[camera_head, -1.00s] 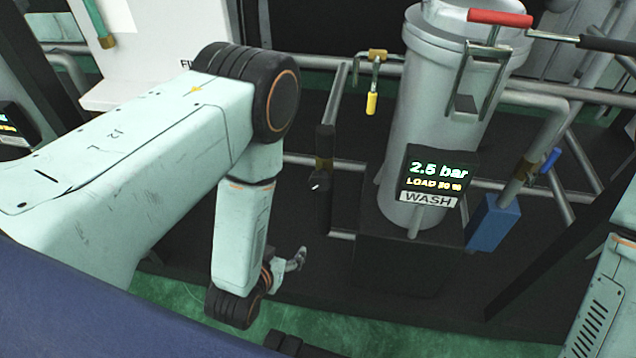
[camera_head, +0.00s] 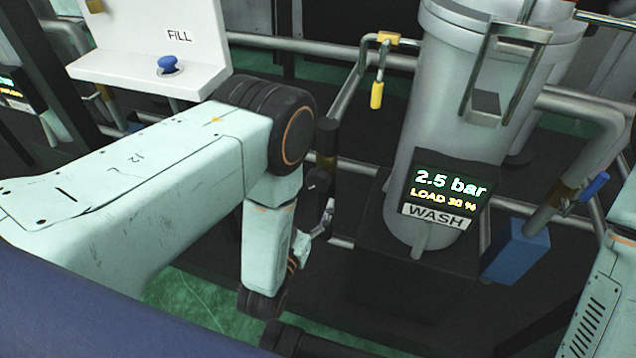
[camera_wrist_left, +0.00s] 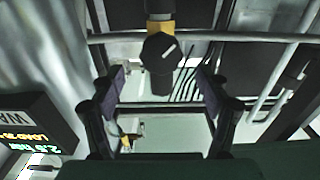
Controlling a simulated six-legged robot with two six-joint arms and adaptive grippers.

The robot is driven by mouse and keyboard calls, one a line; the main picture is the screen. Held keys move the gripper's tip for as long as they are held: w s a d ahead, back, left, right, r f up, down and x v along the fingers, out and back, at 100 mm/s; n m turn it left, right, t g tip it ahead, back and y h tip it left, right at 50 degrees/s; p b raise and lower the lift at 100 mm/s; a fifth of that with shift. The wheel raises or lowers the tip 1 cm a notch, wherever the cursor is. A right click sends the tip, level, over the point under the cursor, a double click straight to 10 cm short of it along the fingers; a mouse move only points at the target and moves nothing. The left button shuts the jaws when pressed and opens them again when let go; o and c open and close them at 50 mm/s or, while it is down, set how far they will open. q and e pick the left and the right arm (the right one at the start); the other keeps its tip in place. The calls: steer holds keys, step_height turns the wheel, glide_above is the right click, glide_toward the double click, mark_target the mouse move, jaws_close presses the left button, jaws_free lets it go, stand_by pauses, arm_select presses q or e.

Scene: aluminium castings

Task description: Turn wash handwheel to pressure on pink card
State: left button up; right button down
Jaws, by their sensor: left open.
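The wash display (camera_head: 447,194) is mounted on the grey canister and reads 2.5 bar and LOAD 30 %, over a WASH label. A dark handwheel (camera_head: 317,184) sits on the pipe left of the canister. In the left wrist view the black handwheel (camera_wrist_left: 160,52), with a white mark, hangs below a brass fitting. My left gripper (camera_wrist_left: 160,88) is open, with one finger on each side of the handwheel's line. I cannot tell its distance from the wheel. In the head view the gripper (camera_head: 325,217) is partly hidden by my arm. No pink card is visible.
The grey canister (camera_head: 450,100) stands right of the handwheel. A yellow-handled valve (camera_head: 377,94) and pipes lie behind. A blue-handled valve (camera_head: 594,186) and blue block (camera_head: 516,250) are at right. A white FILL panel (camera_head: 130,60) with a blue knob (camera_head: 167,65) is at upper left.

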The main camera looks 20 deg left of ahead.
mark_target(316, 185)
arm_select(q)
steer(key=w+b, duration=0.1)
steer(key=w, duration=0.4)
steer(key=shift+f, duration=0.1)
steer(key=shift+w+b, duration=0.35)
steer(key=shift+w, duration=0.2)
steer(key=c, duration=1.2)
